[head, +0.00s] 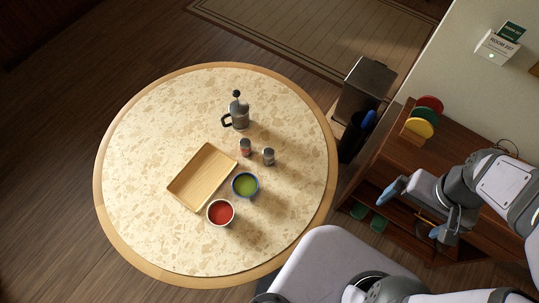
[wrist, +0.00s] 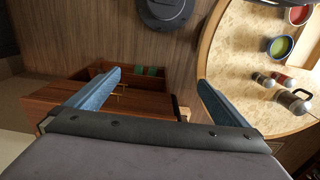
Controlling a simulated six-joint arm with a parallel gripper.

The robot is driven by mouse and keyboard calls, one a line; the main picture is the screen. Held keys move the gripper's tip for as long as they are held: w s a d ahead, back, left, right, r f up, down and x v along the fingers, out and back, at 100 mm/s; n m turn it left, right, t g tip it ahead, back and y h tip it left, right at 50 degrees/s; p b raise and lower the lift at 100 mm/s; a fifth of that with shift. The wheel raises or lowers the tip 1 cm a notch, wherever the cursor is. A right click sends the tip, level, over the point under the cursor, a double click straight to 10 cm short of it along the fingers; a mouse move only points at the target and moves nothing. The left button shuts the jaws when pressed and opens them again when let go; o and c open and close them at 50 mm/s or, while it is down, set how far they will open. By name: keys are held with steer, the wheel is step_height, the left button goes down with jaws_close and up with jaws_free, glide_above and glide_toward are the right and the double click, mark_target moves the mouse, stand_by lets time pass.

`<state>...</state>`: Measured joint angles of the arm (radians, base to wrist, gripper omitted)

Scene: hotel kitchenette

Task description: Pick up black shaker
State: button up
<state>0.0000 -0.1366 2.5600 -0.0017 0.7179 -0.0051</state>
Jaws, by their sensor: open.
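Two small metal-capped shakers stand upright on the round table (head: 140,150). The one on the right, with a dark grey body, looks like the black shaker (head: 268,157). The other is a reddish shaker (head: 245,148) just to its left. In the wrist view the dark shaker (wrist: 262,79) and the reddish shaker (wrist: 282,80) are small, at the right. My gripper (head: 420,211) is open and empty, off the table to the right, by the wooden shelf. Its two blue fingers are spread wide in the wrist view (wrist: 159,80).
Near the shakers are a French press (head: 238,116), a green-filled bowl (head: 245,185), a red-filled bowl (head: 221,212) and a wooden tray (head: 202,177). A brown shelf (head: 395,180) with coloured discs (head: 420,128) and a bin (head: 366,88) stand right of the table. The table's left side is clear.

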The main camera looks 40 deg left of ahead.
steer(key=shift+c, duration=0.6)
steer(key=c, duration=1.1)
